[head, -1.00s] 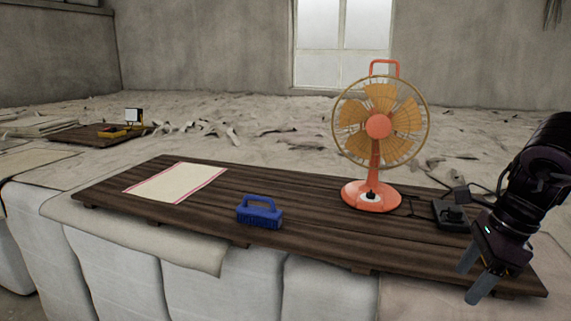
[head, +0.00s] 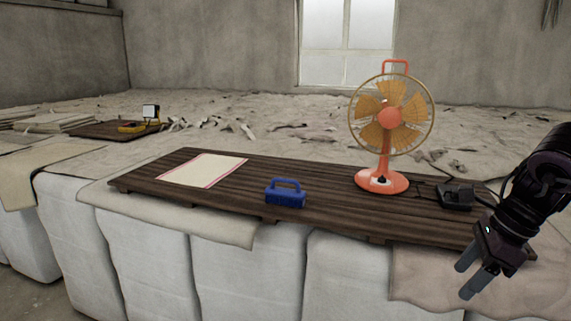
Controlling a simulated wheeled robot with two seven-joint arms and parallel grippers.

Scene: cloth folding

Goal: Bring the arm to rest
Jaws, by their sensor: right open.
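My right gripper (head: 467,281) hangs at the lower right of the head view, pointing down and to the left. Its two grey fingers are apart with nothing between them. It is in front of the right end of the dark wooden board (head: 330,208), apart from everything on it. A cream cloth with pink edges (head: 204,170) lies flat on the left part of the board. My left gripper is not in view.
An orange fan (head: 389,118) and a black box (head: 455,197) with a cable stand at the right. White padded blocks (head: 246,280) support the board. A yellow work lamp (head: 150,113) is at the back left.

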